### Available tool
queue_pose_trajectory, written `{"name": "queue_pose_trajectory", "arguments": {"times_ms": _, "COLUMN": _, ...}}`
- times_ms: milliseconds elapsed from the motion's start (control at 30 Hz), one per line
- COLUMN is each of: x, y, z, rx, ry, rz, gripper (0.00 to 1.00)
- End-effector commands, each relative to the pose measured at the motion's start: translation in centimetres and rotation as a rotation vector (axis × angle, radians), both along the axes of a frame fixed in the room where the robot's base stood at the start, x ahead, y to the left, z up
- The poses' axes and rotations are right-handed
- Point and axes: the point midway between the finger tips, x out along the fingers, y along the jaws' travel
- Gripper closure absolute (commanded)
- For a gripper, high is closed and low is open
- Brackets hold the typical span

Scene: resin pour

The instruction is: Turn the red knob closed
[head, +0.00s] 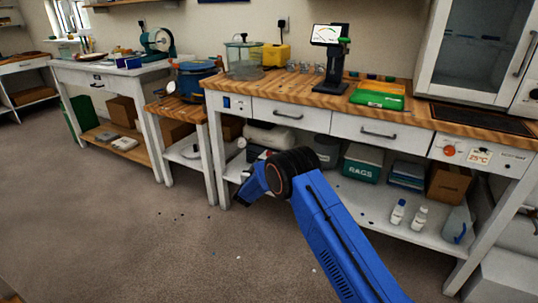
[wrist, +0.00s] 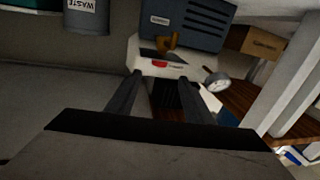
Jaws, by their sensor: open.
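A small red part (wrist: 159,64), which looks like a knob, sits on the pale front of a unit (wrist: 143,50) in the wrist view, beside a brass fitting (wrist: 172,42) and a round gauge (wrist: 217,83). That view appears upside down. My gripper (wrist: 161,77) is open, with its two dark fingers apart and nothing between them. The red part lies beyond the fingertips, apparently not touched. In the head view, my gripper (head: 243,191) is low in front of the bench's lower shelf, and my arm partly hides the unit there. A separate orange-red dial (head: 449,151) is on the right front panel.
The wooden bench (head: 330,98) stands above a lower shelf holding a grey waste bin (head: 327,151), a RAGS box (head: 362,163), bottles (head: 397,212) and a cardboard box (head: 449,184). White bench legs (head: 208,150) flank the shelf opening.

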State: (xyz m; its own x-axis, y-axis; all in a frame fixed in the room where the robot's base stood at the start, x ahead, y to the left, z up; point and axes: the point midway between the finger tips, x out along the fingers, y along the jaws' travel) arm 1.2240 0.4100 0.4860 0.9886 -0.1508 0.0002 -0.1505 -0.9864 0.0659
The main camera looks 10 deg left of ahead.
Motion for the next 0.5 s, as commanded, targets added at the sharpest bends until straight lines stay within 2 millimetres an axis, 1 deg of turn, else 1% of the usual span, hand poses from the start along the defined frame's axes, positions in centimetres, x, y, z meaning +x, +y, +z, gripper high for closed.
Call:
{"name": "queue_pose_trajectory", "arguments": {"times_ms": 33, "x": 1.0, "y": -0.3, "z": 0.0, "rx": 0.001, "ry": -0.001, "rz": -0.002, "gripper": 0.53}}
{"name": "queue_pose_trajectory", "arguments": {"times_ms": 100, "x": 2.2, "y": -0.5, "z": -0.1, "rx": 0.002, "ry": -0.001, "rz": -0.002, "gripper": 0.53}}
{"name": "queue_pose_trajectory", "arguments": {"times_ms": 500, "x": 9.0, "y": -1.5, "z": 0.0, "rx": 0.002, "ry": 0.000, "rz": -0.002, "gripper": 0.53}}
